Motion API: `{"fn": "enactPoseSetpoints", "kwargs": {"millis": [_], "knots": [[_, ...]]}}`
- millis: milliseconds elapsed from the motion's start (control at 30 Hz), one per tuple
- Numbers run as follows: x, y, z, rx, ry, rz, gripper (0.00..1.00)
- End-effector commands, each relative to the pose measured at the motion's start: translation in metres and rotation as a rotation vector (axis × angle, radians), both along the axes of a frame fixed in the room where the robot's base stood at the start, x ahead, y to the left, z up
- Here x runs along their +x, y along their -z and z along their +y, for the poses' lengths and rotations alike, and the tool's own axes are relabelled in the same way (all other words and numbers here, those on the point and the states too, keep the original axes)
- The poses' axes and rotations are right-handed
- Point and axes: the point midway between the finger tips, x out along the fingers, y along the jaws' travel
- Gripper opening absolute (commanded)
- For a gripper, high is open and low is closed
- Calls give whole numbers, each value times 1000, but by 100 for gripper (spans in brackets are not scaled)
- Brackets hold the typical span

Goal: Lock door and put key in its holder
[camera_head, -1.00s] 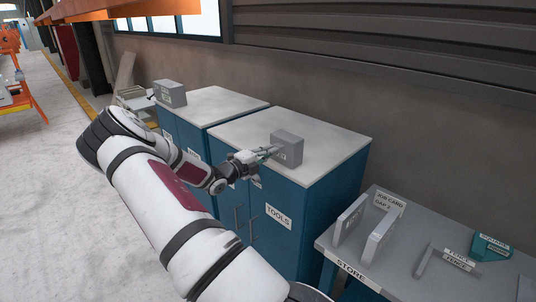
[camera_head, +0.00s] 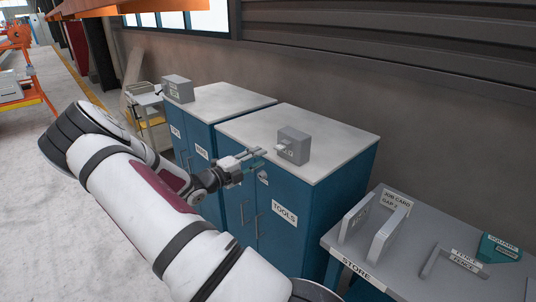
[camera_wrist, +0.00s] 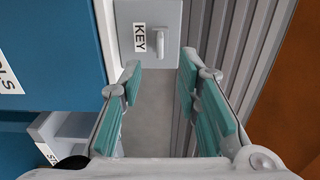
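A grey block-shaped holder (camera_head: 296,143) stands on top of the right blue cabinet; the wrist view shows its face (camera_wrist: 174,18) with a KEY label. A small light-grey key-like piece (camera_wrist: 159,42) sticks out from that face, and it also shows in the head view (camera_head: 281,149). My gripper (camera_head: 258,155) is just in front of the holder, apart from it. Its teal-padded fingers (camera_wrist: 156,88) are spread, with nothing between them. The cabinet door (camera_head: 276,235), labelled TOOLS, looks shut. Whether it is locked cannot be seen.
A second cabinet with a similar grey block (camera_head: 178,88) on top stands to the left. A grey STORE table (camera_head: 400,250) at the right holds upright panels and labelled parts. A ribbed wall runs behind.

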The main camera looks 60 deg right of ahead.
Motion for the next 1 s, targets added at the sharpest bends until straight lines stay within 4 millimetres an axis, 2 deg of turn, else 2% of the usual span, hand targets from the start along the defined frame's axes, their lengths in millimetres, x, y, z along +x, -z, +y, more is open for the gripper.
{"fn": "enactPoseSetpoints", "kwargs": {"millis": [100,300,1000], "knots": [[5,0,15,0,0,0,31],[8,0,26,-1,1,0,31],[8,0,26,-1,1,0,31]]}}
